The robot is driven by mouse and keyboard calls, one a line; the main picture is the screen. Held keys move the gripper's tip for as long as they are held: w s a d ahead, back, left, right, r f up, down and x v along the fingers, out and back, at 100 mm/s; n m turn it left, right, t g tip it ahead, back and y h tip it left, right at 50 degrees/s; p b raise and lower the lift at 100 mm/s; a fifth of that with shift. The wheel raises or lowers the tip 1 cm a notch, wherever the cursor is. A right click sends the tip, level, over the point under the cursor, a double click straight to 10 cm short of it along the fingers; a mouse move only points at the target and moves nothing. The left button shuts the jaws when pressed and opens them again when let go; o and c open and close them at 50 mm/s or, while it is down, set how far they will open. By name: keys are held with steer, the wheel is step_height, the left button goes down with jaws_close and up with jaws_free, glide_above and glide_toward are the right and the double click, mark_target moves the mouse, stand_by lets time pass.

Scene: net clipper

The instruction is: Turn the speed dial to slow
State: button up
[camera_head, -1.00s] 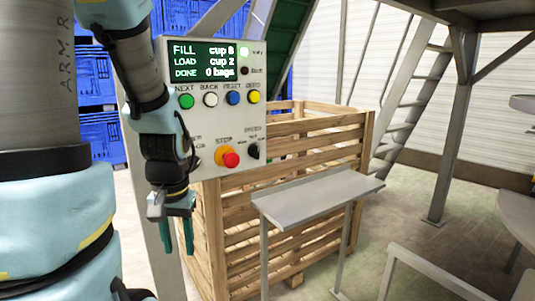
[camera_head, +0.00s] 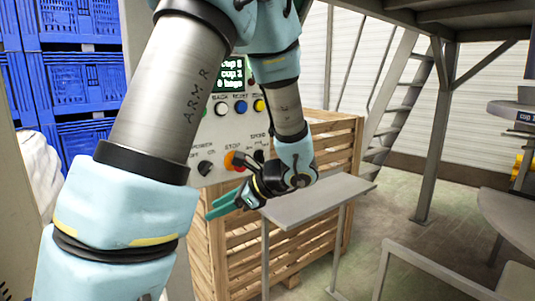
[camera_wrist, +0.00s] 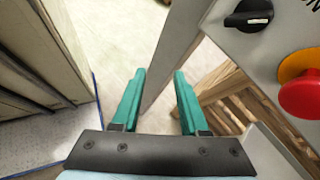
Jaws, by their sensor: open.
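The control panel (camera_head: 222,140) is a pale upright box with a screen, coloured buttons and black dials. The speed dial (camera_head: 259,155) is a black knob at its lower right, partly hidden by my arm, so its setting cannot be read. My gripper (camera_head: 210,208) is below the panel's buttons, pointing left, its green fingers apart and empty. In the wrist view the fingers (camera_wrist: 157,80) are open with floor between them. That view shows the black power dial (camera_wrist: 248,15) and red stop button (camera_wrist: 303,93), not the speed dial.
The orange-and-red stop button (camera_head: 236,161) is close above my gripper. A grey shelf (camera_head: 318,200) stands to the right, before a slatted wooden crate (camera_head: 335,135). Blue crates (camera_head: 85,60) stack at the left. Stairs (camera_head: 398,110) rise at the back right.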

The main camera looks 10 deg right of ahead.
steer(key=w+d+r+m+t, duration=0.2)
steer(key=d+m+t, duration=0.1)
steer(key=d, duration=0.2)
steer(key=w+d+r+m+t, duration=0.2)
steer(key=d+r+m+t, duration=0.1)
steer(key=d, duration=0.2)
steer(key=m+t+h, duration=0.2)
steer(key=m+t, duration=0.2)
steer(key=t, duration=0.1)
glide_toward(264, 152)
steer(key=p+x, duration=0.3)
steer(key=x, duration=0.5)
steer(key=shift+w+a+p, duration=0.1)
steer(key=shift+w+p, duration=0.1)
steer(key=shift+p, duration=0.15)
steer(key=shift+c, duration=0.4)
jaws_close()
